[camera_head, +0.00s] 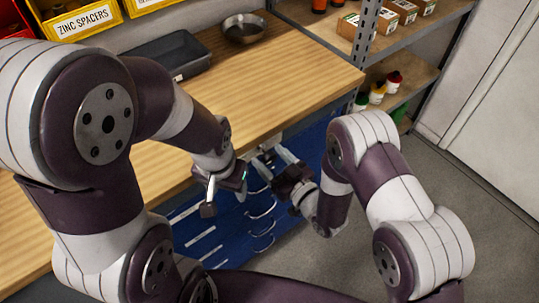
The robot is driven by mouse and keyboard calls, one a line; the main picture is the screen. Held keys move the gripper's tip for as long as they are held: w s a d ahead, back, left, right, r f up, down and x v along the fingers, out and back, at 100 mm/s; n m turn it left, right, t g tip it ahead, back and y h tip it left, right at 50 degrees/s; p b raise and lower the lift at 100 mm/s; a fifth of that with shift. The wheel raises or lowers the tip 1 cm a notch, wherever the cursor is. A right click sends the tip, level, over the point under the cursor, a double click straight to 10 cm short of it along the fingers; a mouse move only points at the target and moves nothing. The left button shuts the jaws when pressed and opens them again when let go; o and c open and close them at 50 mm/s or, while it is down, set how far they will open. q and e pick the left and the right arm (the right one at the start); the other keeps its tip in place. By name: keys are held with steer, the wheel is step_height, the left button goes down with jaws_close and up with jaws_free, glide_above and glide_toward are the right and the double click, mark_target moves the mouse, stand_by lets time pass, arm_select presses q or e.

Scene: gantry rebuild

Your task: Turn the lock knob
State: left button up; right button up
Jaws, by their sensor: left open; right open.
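A blue drawer cabinet (232,225) stands under the front edge of the wooden workbench, with several pale handles on its front. I cannot make out a lock knob; the upper front of the cabinet is partly hidden by my grippers. My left gripper (222,192) is open and empty in front of the cabinet, just below the bench edge. My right gripper (274,163) is open at the cabinet's upper right, its pale fingers pointing toward the bench edge. Whether either touches the cabinet I cannot tell.
The wooden workbench (290,75) holds a dark tray (165,57) and a metal bowl (243,28). Yellow bins (80,20) stand at the back left. A metal shelf (400,75) with boxes and bottles stands at the right. The grey floor (480,225) at right is clear.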

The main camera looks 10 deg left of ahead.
steer(key=shift+w+a, duration=0.3)
steer(key=shift+a, duration=0.1)
steer(key=c, duration=1)
